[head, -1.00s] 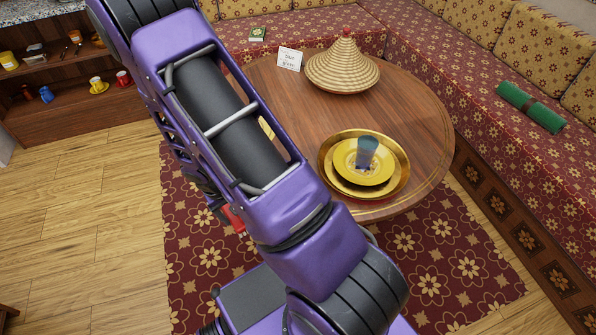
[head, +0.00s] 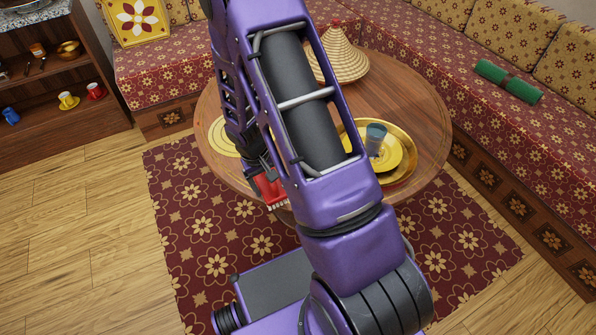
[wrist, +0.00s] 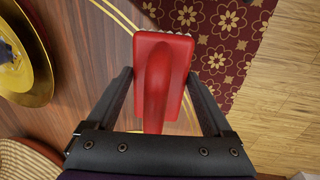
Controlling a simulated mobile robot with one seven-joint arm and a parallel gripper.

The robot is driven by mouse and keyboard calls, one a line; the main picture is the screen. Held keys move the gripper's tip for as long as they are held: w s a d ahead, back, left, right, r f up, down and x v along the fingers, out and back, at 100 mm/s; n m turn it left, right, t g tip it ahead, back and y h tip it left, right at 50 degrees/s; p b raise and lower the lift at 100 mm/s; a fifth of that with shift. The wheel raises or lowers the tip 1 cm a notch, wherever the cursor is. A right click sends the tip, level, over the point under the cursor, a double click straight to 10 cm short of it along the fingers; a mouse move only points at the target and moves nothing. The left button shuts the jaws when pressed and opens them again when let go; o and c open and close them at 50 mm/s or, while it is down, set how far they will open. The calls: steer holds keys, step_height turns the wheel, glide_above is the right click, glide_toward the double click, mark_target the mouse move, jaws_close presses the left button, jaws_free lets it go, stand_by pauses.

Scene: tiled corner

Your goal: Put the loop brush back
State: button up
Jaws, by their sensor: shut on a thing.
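The loop brush (head: 268,187) is red with pale bristles along its lower edge. In the head view it hangs from my gripper (head: 258,168) near the front left edge of the round wooden table (head: 420,110). In the wrist view the red brush (wrist: 178,52) lies between the two dark fingers of my gripper (wrist: 162,78), its loop handle toward the palm. My gripper is shut on it. My arm hides part of the table and tray in the head view.
A gold tray (head: 409,160) with yellow plates (head: 398,150) and a blue glass (head: 376,138) stands on the table. Behind it is a woven cone lid (head: 341,58). A yellow round piece (head: 219,132) lies at the table's left. Benches run behind; a shelf (head: 60,125) stands left.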

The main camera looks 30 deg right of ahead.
steer(key=w+d+r+b, duration=0.1)
steer(key=w+d+r, duration=0.2)
steer(key=d, duration=0.3)
steer(key=w+d+r+b, duration=0.1)
steer(key=w+d+r, duration=0.2)
steer(key=d+r, duration=0.15)
steer(key=shift+y, duration=0.4)
steer(key=f, duration=0.3)
steer(key=f+b, duration=0.1)
steer(key=f, duration=0.3)
steer(key=d+f+b, duration=0.1)
steer(key=f, duration=0.2)
steer(key=shift+s+f, duration=0.15)
steer(key=shift+f, duration=0.15)
steer(key=o, duration=1.5)
steer(key=r, duration=0.4)
steer(key=a+r+p, duration=0.1)
steer(key=r, duration=0.3)
steer(key=r+p, duration=0.1)
steer(key=r, duration=0.3)
steer(key=shift+a+r, duration=0.15)
steer(key=shift+a, duration=0.1)
